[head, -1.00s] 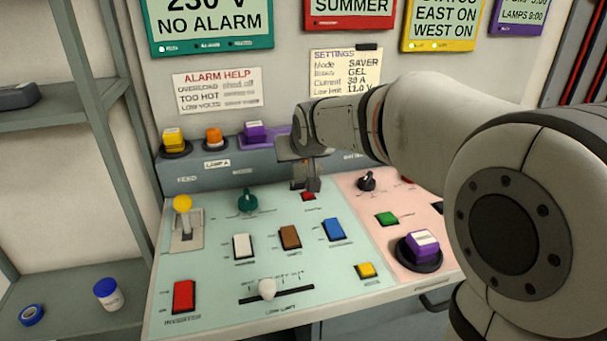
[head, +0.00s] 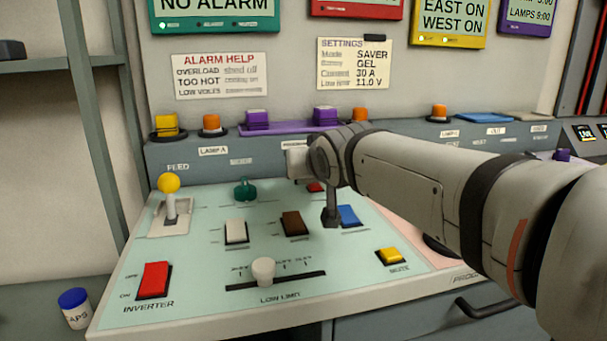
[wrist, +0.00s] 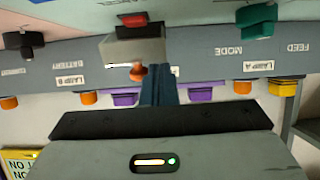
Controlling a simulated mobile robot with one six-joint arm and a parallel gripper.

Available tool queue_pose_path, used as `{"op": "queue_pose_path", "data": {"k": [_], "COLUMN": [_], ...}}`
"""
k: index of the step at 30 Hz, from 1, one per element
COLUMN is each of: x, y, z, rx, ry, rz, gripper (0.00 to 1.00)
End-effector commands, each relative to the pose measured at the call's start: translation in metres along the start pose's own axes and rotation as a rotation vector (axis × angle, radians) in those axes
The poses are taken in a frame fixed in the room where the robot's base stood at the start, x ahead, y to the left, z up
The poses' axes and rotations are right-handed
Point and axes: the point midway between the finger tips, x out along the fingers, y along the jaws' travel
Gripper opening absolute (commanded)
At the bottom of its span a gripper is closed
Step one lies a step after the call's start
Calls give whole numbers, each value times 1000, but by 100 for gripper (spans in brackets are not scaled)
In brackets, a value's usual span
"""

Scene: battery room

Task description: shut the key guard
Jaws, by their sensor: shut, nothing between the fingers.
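A small pale grey box-like part, which looks like the key guard (head: 297,164), stands at the back of the console behind my wrist. It also shows, upside down, in the wrist view (wrist: 118,49), next to a red switch. A small orange piece (wrist: 137,72) shows at its edge; I cannot tell whether it is a key or whether the guard is open. My gripper (head: 331,222) is shut and empty, pointing down beside the blue switch, in front of and right of the guard.
A yellow-topped lever (head: 169,185) stands at left. My arm covers the panel's right side.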

Motion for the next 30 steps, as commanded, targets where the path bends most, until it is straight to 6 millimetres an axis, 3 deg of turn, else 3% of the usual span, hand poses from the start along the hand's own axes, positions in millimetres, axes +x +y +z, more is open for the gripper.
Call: {"op": "queue_pose_path", "data": {"k": [9, 30], "x": [-1, -2], "y": [0, -2], "z": [18, 21], "rx": [-1, -2], "ry": [-1, -2], "rz": [-1, -2], "gripper": [0, 0]}}
